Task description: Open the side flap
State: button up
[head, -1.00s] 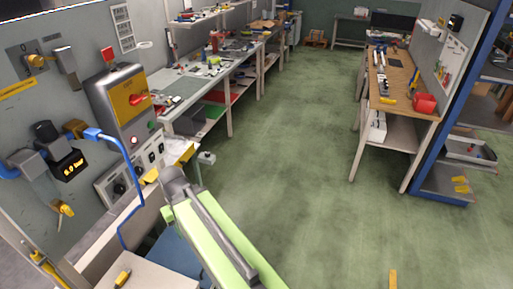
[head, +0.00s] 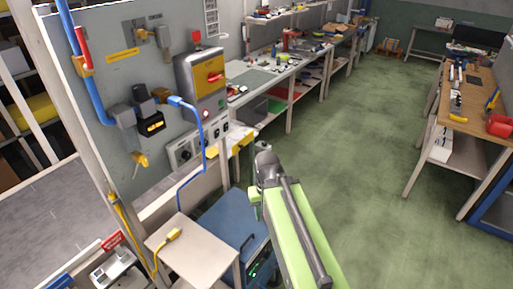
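I cannot make out a side flap with certainty in the head view. A grey panel wall (head: 95,95) on the left carries a grey control box with a yellow plate and red rotary switch (head: 213,77). Below it is a light panel with dark knobs (head: 184,155). My green arm (head: 300,235) reaches up from the bottom edge to a grey joint (head: 268,168), right of the blue cabinet. My gripper cannot be seen; no fingers show beyond that joint.
A small beige table (head: 190,250) and a blue cabinet (head: 232,218) stand at the lower middle. A blue hose (head: 204,135) hangs from the wall. Workbenches line the aisle, including a wooden-topped one (head: 470,105) at right. The green floor (head: 370,150) between is clear.

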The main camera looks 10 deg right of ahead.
aim_at(249, 137)
jog(key=z, duration=0.5)
jog(key=k, duration=0.15)
jog(key=u, duration=3.6)
jog(key=k, duration=1.7)
jog(key=z, duration=4.05)
jog(key=i, duration=0.1)
jog(key=u, duration=2.7)
jog(key=i, duration=0.95)
jog(key=z, duration=0.1)
